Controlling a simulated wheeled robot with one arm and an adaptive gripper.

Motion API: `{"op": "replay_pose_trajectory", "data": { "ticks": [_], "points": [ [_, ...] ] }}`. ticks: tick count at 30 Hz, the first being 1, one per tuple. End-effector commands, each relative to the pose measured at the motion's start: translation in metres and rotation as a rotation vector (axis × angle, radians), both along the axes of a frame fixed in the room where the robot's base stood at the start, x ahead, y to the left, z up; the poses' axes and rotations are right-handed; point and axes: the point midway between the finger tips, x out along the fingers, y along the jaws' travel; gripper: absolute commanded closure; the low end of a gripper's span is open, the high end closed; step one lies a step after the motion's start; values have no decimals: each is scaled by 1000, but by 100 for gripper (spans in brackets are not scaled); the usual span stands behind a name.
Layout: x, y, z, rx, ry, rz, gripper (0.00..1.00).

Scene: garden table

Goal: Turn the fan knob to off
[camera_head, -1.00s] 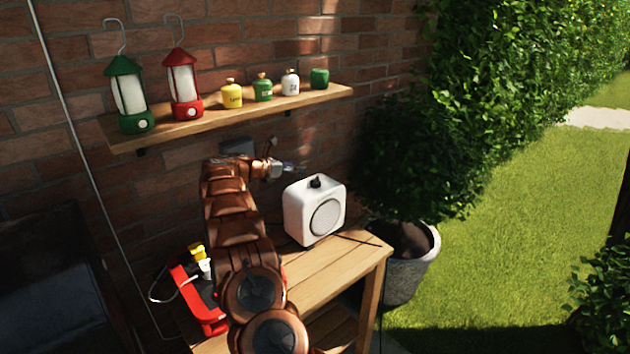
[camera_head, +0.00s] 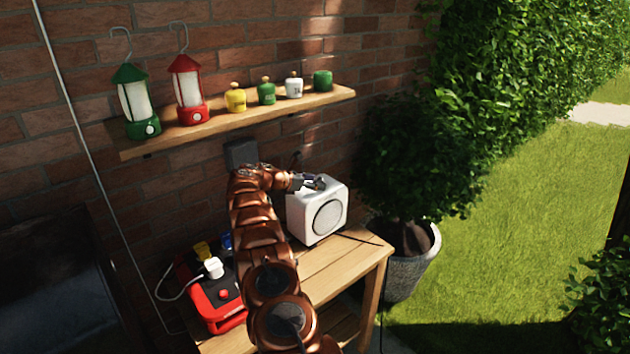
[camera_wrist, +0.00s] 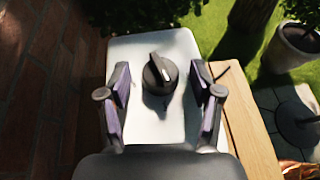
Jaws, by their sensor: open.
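The white fan (camera_head: 329,212) stands on the wooden table, with its round grille facing the front right. My gripper (camera_wrist: 162,98) is open over the fan's top, with one finger on each side of the knob and a clear gap on both sides. In the head view my gripper (camera_head: 314,183) is at the fan's top and largely hides the knob.
A red power unit (camera_head: 215,302) with plugs and a white cable is on the table's left. A wooden shelf (camera_head: 240,118) above holds a green lantern (camera_head: 135,105), a red lantern (camera_head: 188,92) and several small canisters. A potted bush (camera_head: 408,262) stands right of the table (camera_head: 340,268).

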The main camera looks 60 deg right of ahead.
Motion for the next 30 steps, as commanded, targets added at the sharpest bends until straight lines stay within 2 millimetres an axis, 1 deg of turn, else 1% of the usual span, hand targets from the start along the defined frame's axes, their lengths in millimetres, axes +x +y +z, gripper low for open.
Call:
{"op": "replay_pose_trajectory", "data": {
  "ticks": [4,12,27,29,30],
  "points": [
    [-1,-3,-1,0,-1,1,35],
    [-1,-3,-1,-1,-1,1,36],
    [-1,-3,0,-1,-1,1,88],
    [-1,-3,0,-1,-1,1,95],
    [-1,0,-1,1,1,2,95]
  ]
}}
